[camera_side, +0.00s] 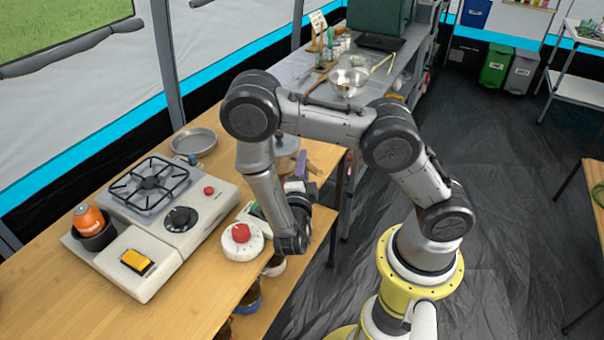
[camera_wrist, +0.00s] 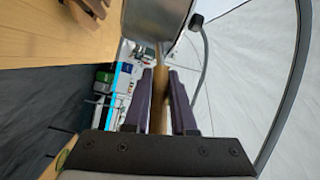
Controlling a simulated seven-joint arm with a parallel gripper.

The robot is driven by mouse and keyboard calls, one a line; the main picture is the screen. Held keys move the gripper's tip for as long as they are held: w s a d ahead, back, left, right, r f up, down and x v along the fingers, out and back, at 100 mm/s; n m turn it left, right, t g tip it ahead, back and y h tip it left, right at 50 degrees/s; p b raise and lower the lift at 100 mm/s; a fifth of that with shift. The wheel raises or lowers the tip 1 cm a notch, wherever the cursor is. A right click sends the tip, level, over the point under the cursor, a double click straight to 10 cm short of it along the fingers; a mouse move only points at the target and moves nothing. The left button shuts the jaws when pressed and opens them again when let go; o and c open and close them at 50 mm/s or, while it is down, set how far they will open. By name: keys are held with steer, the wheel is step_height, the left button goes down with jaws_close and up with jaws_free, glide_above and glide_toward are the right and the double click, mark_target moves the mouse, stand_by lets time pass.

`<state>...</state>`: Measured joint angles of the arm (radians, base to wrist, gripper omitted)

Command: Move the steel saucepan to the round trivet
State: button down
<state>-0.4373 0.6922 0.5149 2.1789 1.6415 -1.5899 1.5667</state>
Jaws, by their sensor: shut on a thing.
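The steel saucepan (camera_wrist: 157,14) fills the top of the wrist view, cut off by the frame edge. Its wooden handle (camera_wrist: 160,88) runs between the purple fingers of my gripper (camera_wrist: 161,76), which is shut on it. In the side view my gripper (camera_side: 297,172) is low over the right part of the wooden table, and the saucepan (camera_side: 286,148) shows partly behind my arm. I cannot tell whether its base touches the table. I cannot make out the round trivet for certain; a brown wooden piece (camera_wrist: 88,7) shows at the top left of the wrist view.
A camping stove (camera_side: 165,205) stands on the wooden table (camera_side: 75,290) at left, with an orange canister (camera_side: 89,219). A shallow round tin (camera_side: 195,142) lies behind it. A steel bowl (camera_side: 348,82) is farther back.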

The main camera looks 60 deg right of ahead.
steer(key=shift+w+d+f, duration=0.1)
steer(key=shift+w+f, duration=0.2)
steer(key=shift+f, duration=1.5)
steer(key=c, duration=0.7)
jaws_free()
steer(key=shift+f, duration=0.15)
steer(key=shift+c, duration=0.2)
steer(key=shift+a, duration=0.25)
steer(key=v, duration=1.1)
steer(key=shift+s+a, duration=0.2)
steer(key=shift+s, duration=0.1)
